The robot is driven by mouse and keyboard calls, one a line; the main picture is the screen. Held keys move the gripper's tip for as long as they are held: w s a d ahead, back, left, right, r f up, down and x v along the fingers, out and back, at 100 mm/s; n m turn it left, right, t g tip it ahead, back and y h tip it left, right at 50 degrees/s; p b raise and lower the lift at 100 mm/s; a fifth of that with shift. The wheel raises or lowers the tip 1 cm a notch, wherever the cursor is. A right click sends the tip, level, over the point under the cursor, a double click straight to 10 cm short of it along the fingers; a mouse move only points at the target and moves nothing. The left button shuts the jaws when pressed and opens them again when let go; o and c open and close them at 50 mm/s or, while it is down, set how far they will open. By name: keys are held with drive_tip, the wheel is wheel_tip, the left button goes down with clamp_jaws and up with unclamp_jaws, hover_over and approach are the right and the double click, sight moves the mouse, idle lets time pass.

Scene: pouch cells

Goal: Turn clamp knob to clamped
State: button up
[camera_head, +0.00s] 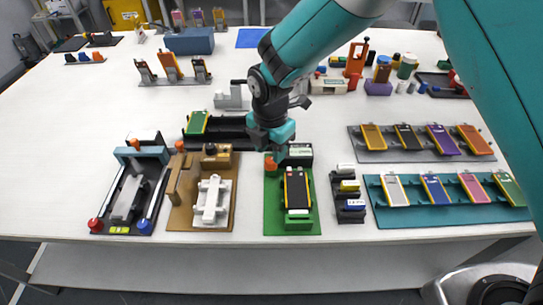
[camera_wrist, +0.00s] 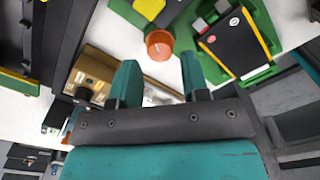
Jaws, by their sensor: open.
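An orange knob (camera_head: 270,162) stands at the back left of a green fixture (camera_head: 307,222). A dark pouch cell (camera_head: 297,186) lies in that fixture. In the wrist view the knob (camera_wrist: 159,45) appears as a round orange cup shape, just beyond and between my two teal fingertips. The dark cell (camera_wrist: 238,42) is to its right there. My gripper (camera_wrist: 159,75) is open with nothing between its fingers. In the head view my gripper (camera_head: 272,135) hangs just behind and above the knob; its fingertips are hard to make out. I cannot tell whether they touch the knob.
A brown fixture (camera_head: 178,218) with a white part stands left of the green one. A small dark rack (camera_head: 347,213) is to its right, then a teal tray (camera_head: 400,215) of several cells. A black rail (camera_head: 235,128) lies behind. The table front edge is close.

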sight(271, 160)
drive_tip(key=shift+f, duration=1.75)
drive_tip(key=c, duration=0.6)
